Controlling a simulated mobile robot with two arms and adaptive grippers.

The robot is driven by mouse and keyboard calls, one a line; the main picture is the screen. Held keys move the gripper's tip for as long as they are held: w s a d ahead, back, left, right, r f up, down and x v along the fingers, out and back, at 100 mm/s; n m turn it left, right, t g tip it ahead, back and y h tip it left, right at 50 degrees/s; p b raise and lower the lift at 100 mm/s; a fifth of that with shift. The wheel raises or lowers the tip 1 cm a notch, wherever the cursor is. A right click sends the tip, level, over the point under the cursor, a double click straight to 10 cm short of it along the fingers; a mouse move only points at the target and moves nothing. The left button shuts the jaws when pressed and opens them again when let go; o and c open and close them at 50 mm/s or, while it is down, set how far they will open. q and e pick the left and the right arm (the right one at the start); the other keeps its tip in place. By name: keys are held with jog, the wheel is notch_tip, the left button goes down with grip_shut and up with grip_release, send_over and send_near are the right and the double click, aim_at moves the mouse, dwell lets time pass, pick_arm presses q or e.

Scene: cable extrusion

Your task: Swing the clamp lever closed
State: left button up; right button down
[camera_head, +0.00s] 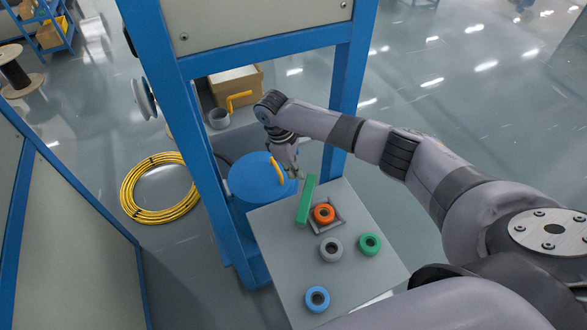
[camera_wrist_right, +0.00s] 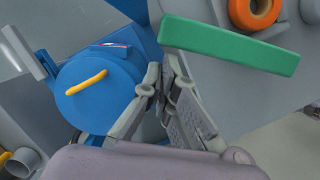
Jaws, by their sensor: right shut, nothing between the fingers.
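The green bar (camera_head: 306,202), which looks like the clamp lever, lies along the left side of a square recess on the grey table (camera_head: 285,262). An orange ring (camera_head: 324,214) sits in that recess. In the right wrist view the green bar (camera_wrist_right: 230,46) runs across the upper right, with part of the orange ring (camera_wrist_right: 254,10) beyond it. My right gripper (camera_head: 296,174) is shut and empty at the bar's far end, beside the blue drum. In the wrist view its fingertips (camera_wrist_right: 161,70) are close to the bar's left end; I cannot tell whether they touch. My left gripper is not in view.
The blue drum (camera_head: 252,184) with a yellow handle (camera_head: 277,169) stands left of the table. Loose grey (camera_head: 331,249), green (camera_head: 369,244) and blue (camera_head: 317,299) rings lie on the table. Blue frame posts (camera_head: 196,150) rise close to my right arm. A yellow cable coil (camera_head: 132,208) lies on the floor.

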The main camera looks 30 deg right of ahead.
aim_at(316, 175)
jog(key=d+m+p, duration=0.1)
jog(key=p, duration=0.1)
jog(key=s+d+m+p, duration=0.1)
jog(key=p, duration=0.1)
jog(key=s+d+m+p, duration=0.1)
jog(key=p, duration=0.1)
jog(key=shift+s+d+r+m+g+y, duration=0.15)
jog(key=shift+d+r+m+g+y, duration=0.15)
jog(key=shift+d+y, duration=0.1)
jog(key=shift+s+d+f+m+p, duration=0.15)
jog(key=shift+s+d+m+p, duration=0.25)
jog(key=shift+m, duration=0.1)
jog(key=shift+f, duration=0.15)
jog(key=shift+w, duration=0.1)
